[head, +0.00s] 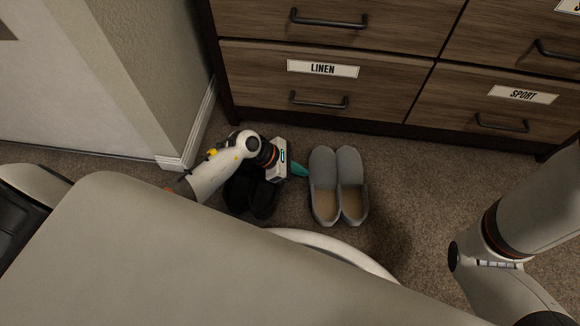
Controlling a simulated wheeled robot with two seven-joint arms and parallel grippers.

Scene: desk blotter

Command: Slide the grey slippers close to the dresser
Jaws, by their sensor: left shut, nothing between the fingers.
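The pair of grey slippers (338,184) stands side by side on the carpet, toes toward the dresser (330,78), with a strip of carpet between. My left gripper (303,170) is low at the left of the slippers, its teal fingers shut and empty. Its tips point right, at the side of the left slipper. I cannot tell whether they touch it. My right arm comes in at the lower right, and its gripper is out of view.
A pair of black shoes (262,199) is on the carpet below my left wrist, partly hidden by it. A wall corner with a white baseboard (186,150) stands at the left. The carpet (440,185) right of the slippers is clear.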

